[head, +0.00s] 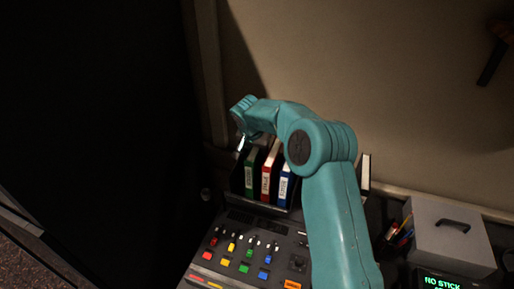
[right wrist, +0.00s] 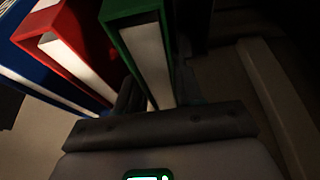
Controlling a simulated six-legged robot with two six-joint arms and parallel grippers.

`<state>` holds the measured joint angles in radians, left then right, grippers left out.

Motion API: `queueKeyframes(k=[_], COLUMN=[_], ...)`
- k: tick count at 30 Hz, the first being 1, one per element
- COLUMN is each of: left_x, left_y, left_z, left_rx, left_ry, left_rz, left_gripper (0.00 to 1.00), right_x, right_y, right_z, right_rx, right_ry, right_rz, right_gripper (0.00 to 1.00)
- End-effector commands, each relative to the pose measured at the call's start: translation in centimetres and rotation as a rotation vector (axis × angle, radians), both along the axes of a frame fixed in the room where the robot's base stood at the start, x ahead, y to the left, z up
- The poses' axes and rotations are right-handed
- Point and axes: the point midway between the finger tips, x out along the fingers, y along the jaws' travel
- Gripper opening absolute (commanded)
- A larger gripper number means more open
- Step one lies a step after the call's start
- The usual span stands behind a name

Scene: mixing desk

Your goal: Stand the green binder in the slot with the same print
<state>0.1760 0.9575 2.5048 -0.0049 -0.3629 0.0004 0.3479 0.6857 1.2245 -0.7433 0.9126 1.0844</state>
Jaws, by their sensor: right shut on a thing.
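The green binder (head: 250,173) stands upright at the left end of a dark rack (head: 266,208), with a white printed label on its spine too small to read. It also shows in the right wrist view (right wrist: 136,18). My right gripper (right wrist: 156,92) is shut on the green binder, one finger on each side. In the head view my right arm (head: 335,205) reaches over from the right and hides part of the rack. The red binder (head: 268,172) and the blue binder (head: 285,186) stand to its right. I cannot see the slot prints or the binder's base. My left gripper is out of view.
A mixing desk (head: 225,255) with coloured buttons lies in front of the rack. A grey box with a handle (head: 450,235), pens (head: 402,236) and a green-lettered display (head: 442,283) are at the right. A wall rises behind; the left side is dark.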

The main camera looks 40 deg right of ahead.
Motion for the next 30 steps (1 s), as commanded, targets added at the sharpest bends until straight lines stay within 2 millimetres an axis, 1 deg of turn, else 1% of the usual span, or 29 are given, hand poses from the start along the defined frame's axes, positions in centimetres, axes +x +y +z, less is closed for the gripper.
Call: queueKeyframes(k=[7, 30], left_x=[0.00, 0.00], left_y=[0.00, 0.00], left_z=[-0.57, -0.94], left_rx=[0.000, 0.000], left_ry=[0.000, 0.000], left_rz=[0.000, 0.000], left_gripper=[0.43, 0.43], right_x=[0.06, 0.07], right_y=[-0.01, -0.02], right_z=[0.04, -0.21], right_rx=[-0.001, -0.001], right_ry=[-0.003, -0.003], right_rz=[0.000, 0.000], right_gripper=[0.00, 0.00])
